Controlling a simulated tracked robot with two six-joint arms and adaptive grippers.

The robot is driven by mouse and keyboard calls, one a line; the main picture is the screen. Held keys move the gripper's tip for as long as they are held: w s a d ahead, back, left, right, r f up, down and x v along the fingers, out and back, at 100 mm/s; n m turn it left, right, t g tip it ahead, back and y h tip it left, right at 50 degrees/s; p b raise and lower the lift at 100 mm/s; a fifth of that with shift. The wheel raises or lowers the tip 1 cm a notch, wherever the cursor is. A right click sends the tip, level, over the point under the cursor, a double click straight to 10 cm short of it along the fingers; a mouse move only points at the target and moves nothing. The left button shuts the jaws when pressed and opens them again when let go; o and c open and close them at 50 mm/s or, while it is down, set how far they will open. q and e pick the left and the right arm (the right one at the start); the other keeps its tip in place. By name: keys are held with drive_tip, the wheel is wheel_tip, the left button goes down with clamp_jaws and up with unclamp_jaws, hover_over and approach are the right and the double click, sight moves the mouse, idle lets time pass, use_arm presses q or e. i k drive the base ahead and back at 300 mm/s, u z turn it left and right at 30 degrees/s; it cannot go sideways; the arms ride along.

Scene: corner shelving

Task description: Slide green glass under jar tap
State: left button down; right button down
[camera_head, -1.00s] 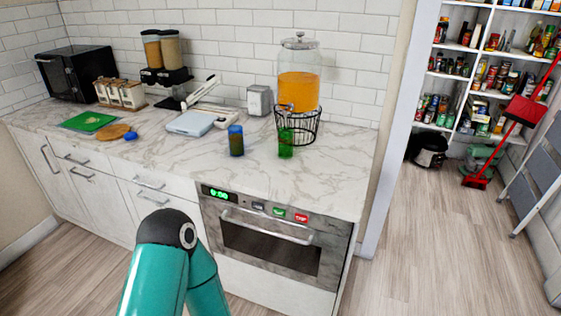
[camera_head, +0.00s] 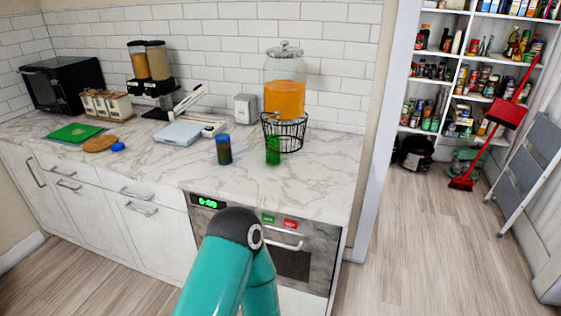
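The green glass (camera_head: 273,151) stands upright on the marble counter, just in front of the black wire stand (camera_head: 291,134). The glass jar (camera_head: 285,97) with orange drink and a lid sits on that stand. Its tap (camera_head: 275,115) is small, low on the jar's front, above and slightly behind the green glass. A blue glass (camera_head: 224,149) stands to the left of the green one. One teal arm of mine is in view in front of the oven; neither gripper shows.
The marble counter (camera_head: 255,185) is clear in front of the glasses. A white scale-like appliance (camera_head: 180,134), a napkin holder (camera_head: 246,108) and a cereal dispenser (camera_head: 150,65) stand further left. The oven (camera_head: 300,240) is below the counter. Pantry shelves and a red broom are at right.

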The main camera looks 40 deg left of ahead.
sight(273, 150)
drive_tip(key=z, duration=0.2)
drive_tip(key=i, duration=0.95)
drive_tip(key=u, duration=0.9)
